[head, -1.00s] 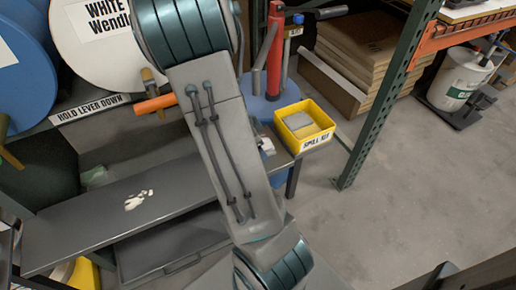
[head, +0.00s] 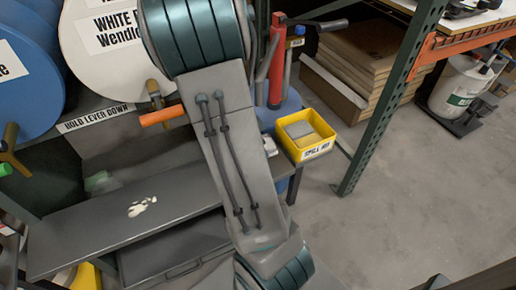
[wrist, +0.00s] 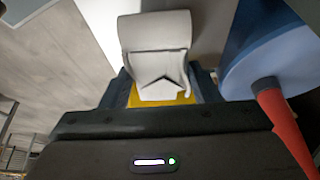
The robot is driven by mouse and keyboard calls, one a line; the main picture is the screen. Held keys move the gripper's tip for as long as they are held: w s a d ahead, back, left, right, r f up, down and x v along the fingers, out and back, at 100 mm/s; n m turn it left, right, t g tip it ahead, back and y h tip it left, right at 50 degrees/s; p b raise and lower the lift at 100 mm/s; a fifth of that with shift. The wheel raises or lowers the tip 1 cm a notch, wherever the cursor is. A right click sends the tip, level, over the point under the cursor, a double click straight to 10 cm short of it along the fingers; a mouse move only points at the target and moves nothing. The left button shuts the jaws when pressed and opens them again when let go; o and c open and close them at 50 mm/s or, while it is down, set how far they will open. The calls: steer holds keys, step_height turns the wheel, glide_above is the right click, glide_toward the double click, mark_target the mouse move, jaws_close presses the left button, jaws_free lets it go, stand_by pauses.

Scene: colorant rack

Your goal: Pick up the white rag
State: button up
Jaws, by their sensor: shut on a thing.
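The white rag (wrist: 158,52) shows in the wrist view as a folded, creased white piece held between the dark fingers of my gripper (wrist: 161,88). My gripper is shut on it. A yellow patch shows just below the rag between the fingers; I cannot tell what it belongs to. In the head view my arm hides the gripper. A small pale piece (head: 270,146) shows at the arm's right edge; I cannot tell whether it is part of the rag.
A yellow spill kit bin (head: 317,152) with a grey block inside sits right of my arm. A cream-white splash (head: 142,207) lies on the grey shelf (head: 85,235). Drums and a green rack post (head: 385,105) stand close by.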

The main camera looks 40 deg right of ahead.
steer(key=s+a+r, duration=0.6)
steer(key=s+r, duration=0.1)
steer(key=s, duration=0.2)
steer(key=shift+s+a+r, duration=0.2)
steer(key=shift+s+a, duration=0.1)
steer(key=o, duration=0.4)
steer(key=c, duration=0.3)
steer(key=shift+w, duration=0.1)
